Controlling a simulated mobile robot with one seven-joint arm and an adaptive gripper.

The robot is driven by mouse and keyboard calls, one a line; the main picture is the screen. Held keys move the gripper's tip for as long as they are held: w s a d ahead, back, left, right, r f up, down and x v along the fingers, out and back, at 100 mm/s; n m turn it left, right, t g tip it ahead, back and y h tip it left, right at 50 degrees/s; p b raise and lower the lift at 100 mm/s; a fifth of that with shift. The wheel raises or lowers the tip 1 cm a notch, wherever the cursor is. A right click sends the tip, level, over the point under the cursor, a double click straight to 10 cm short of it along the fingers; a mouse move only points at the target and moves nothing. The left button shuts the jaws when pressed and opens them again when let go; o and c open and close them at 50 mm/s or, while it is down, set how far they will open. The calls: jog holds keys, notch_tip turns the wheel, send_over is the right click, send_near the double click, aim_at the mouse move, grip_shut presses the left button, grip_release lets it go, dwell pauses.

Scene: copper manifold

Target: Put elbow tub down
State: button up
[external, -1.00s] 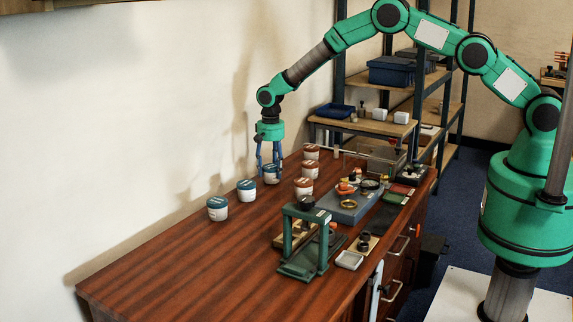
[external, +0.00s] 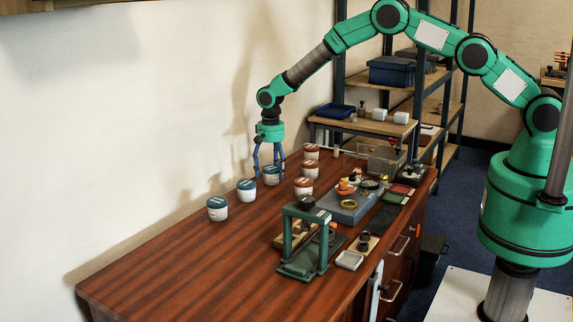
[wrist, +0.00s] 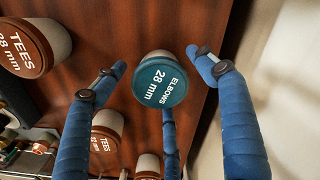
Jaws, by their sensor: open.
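The elbow tub (external: 271,178), white with a teal lid, stands upright on the wooden bench near the wall. In the wrist view its lid (wrist: 160,80) reads "ELBOWS 28 mm". My gripper (external: 269,164) is above and around this tub, with its blue fingers spread. In the wrist view there is a gap between the lid and the fingers at left and right; the third finger is just below the lid in the picture, and I cannot tell whether it touches.
Two more teal-lidded tubs, a middle one (external: 246,190) and a nearer one (external: 217,208), stand in line along the wall. Brown-lidded tubs (external: 303,187) stand to the right, labelled "TEES" (wrist: 22,48). A green stand (external: 305,240) and a grey tray (external: 350,212) are further right. The near left bench is clear.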

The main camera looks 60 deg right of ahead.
notch_tip(320, 180, up, 12)
jog(key=p, duration=0.2)
jog(key=shift+p, duration=0.35)
jog(key=shift+r, duration=0.15)
dwell(0.7)
notch_tip(320, 180, up, 21)
jog(key=n+t, duration=0.1)
jog(key=n, duration=0.1)
send_over(272, 168)
jog(key=s+d, duration=0.4)
jog(key=s, duration=0.5)
jog(key=s+d+r+n+t, duration=0.1)
jog(key=s+d+r, duration=0.1)
jog(key=s+r, duration=0.55)
jog(key=s+d+r+n+t, duration=0.1)
jog(key=s+d+r, duration=0.1)
jog(key=s+r, duration=0.55)
jog(key=s+d+r+n+t, duration=0.1)
jog(key=s+r, duration=0.2)
jog(key=s, duration=0.6)
jog(key=s+d+r+n, duration=0.1)
jog(key=s+r+n, duration=0.15)
jog(key=s, duration=0.75)
jog(key=s+d+f+n+t, duration=0.1)
jog(key=s+d+f, duration=0.1)
jog(key=s, duration=1.5)
jog(key=shift+f+t, duration=0.3)
jog(key=shift+f, duration=0.4)
